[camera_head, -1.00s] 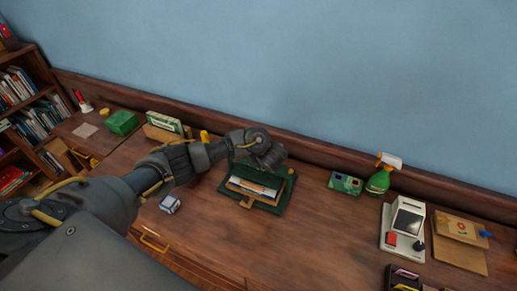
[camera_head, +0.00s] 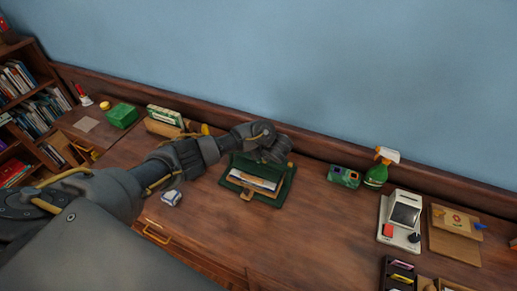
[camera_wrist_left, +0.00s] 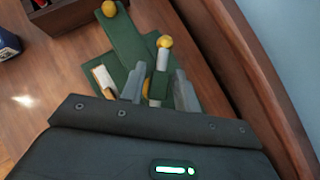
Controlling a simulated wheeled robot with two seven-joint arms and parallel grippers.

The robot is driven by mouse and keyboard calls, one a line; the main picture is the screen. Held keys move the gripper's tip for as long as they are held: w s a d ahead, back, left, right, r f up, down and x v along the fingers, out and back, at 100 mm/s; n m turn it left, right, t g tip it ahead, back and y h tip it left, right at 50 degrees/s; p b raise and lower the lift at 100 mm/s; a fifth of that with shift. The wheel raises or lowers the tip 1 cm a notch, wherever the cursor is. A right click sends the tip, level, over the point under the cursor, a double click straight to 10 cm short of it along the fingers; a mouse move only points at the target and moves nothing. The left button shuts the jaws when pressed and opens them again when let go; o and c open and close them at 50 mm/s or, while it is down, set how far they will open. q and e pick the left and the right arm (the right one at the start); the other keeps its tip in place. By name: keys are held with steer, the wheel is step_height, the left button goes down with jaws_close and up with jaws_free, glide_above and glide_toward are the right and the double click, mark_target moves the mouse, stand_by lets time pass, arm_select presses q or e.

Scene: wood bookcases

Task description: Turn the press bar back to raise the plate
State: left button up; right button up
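The green press (camera_head: 279,201) stands on the wooden desk near the wall, with papers and a tan tab (camera_head: 246,195) at its front. In the left wrist view its green part (camera_wrist_left: 122,35) shows with a yellow ball at its far end. A pale rod with a yellow ball tip (camera_wrist_left: 164,41), seemingly the press bar, rises beside it. My left gripper (camera_wrist_left: 158,88) points down at the press, its two grey fingers apart on either side of the rod's lower part. Contact cannot be told. In the head view my left wrist hides the press's back. My right gripper is out of view.
A green-and-grey box (camera_head: 343,177) and a spray bottle (camera_head: 377,173) stand right of the press. A white machine (camera_head: 400,218) and wooden boards (camera_head: 455,235) are farther right. A small blue-white box (camera_head: 171,198) lies left. The desk's front middle is clear.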

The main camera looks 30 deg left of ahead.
arm_select(q)
steer(key=shift+o, duration=0.9)
steer(key=shift+s+d+r, duration=0.15)
steer(key=shift+s+d, duration=0.05)
steer(key=shift+d, duration=0.15)
steer(key=v, duration=1)
steer(key=shift+a+r, duration=0.1)
steer(key=shift+a, duration=0.05)
